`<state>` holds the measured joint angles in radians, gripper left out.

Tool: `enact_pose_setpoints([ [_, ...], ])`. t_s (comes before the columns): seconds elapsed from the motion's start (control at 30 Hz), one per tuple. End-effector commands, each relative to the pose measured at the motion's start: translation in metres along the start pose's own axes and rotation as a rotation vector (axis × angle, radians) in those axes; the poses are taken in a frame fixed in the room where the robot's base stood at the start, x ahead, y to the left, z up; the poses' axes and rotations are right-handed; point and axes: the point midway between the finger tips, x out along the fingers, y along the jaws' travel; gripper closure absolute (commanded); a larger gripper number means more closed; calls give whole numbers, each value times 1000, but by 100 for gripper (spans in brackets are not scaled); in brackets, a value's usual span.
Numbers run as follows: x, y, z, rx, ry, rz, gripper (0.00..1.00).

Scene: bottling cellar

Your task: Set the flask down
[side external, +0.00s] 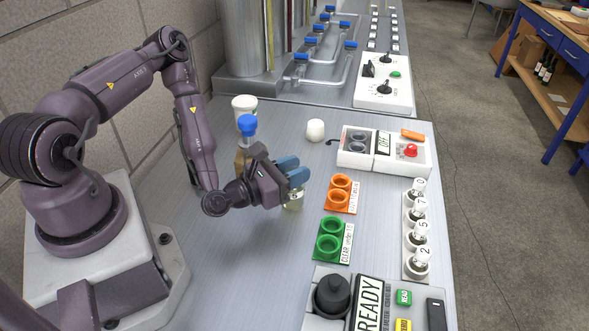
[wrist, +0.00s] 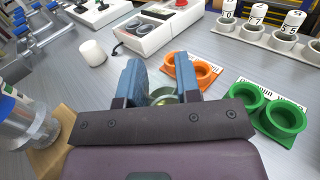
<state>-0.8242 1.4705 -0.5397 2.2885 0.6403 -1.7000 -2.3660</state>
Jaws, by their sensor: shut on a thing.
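My gripper (side external: 294,177) has blue fingers and is shut on the flask (side external: 293,202), a small vessel of pale yellow-green glass. The flask hangs below the fingertips, close to the table; I cannot tell whether its base touches. In the wrist view the flask (wrist: 163,96) shows between the two fingers (wrist: 162,80), its lower part hidden. An orange two-ring holder (side external: 341,194) stands just right of the flask, with its rings empty. A green two-ring holder (side external: 332,238) with a label reading CLEAR stands nearer the front, also empty.
A white cylinder (side external: 315,130) and a box with a red button (side external: 384,150) are at the back. A rack (side external: 416,256) of numbered vials lines the right edge. A READY panel (side external: 368,305) is in front.

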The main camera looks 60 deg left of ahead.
Motion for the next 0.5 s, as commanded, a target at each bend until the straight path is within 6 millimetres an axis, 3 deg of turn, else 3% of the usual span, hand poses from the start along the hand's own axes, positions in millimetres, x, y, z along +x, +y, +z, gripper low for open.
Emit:
enact_pose_setpoints([
  [0.13,0,0,-3,-1,0,1,100],
  [0.17,0,0,-3,0,0,0,62],
  [0.23,0,0,-3,0,1,0,46],
  [0.5,0,0,-2,0,0,0,44],
])
